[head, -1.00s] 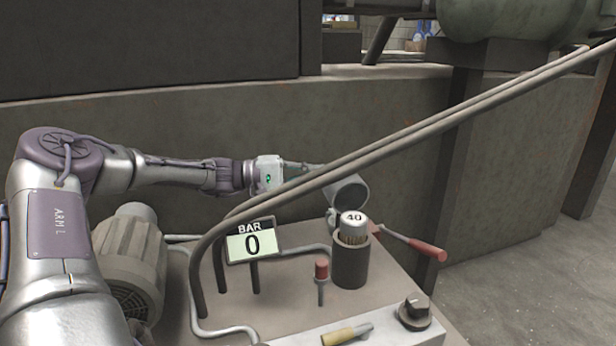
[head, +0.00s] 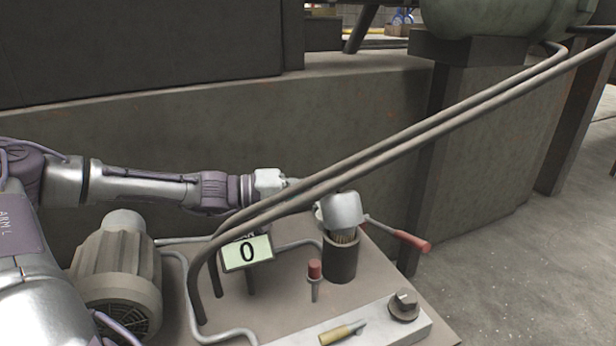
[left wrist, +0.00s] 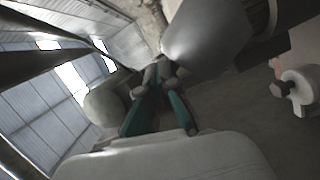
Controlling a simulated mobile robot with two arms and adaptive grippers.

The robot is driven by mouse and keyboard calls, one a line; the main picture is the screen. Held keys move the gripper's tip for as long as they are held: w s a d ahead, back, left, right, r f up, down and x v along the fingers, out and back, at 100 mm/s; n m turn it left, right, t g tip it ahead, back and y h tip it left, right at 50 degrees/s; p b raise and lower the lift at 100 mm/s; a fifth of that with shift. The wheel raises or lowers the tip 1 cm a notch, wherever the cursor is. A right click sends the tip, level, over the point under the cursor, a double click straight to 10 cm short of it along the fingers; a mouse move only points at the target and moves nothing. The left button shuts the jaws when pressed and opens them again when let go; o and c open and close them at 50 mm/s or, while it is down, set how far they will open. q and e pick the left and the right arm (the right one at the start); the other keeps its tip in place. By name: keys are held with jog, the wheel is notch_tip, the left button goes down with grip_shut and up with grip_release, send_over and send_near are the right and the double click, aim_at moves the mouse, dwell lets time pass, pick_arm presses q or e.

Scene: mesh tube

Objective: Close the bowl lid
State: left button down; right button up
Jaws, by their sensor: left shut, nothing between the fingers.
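The bowl (head: 339,264) is a dark cylinder on the machine's top plate, with a mesh tube (head: 344,238) standing up out of it. The light grey lid (head: 341,208) is tilted over the top of the tube and hides its label; a gap shows between lid and bowl rim. My left gripper (head: 303,184) is beside the lid's left side, partly hidden by two pipes. In the left wrist view its shut, empty fingers (left wrist: 160,75) are close to a grey rounded shape (left wrist: 208,38), likely the lid; contact cannot be told. My right gripper is not in view.
Two long pipes (head: 420,130) slant across in front of my left gripper. A red-handled lever (head: 412,240) sticks out right of the bowl. A gauge reading 0 (head: 247,253), a red knob (head: 314,270) and a motor (head: 118,265) stand nearby.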

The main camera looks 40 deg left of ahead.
pick_arm(q)
jog(key=shift+s+d+f, duration=0.25)
jog(key=shift+d+f, duration=0.05)
jog(key=shift+d, duration=0.25)
dwell(0.4)
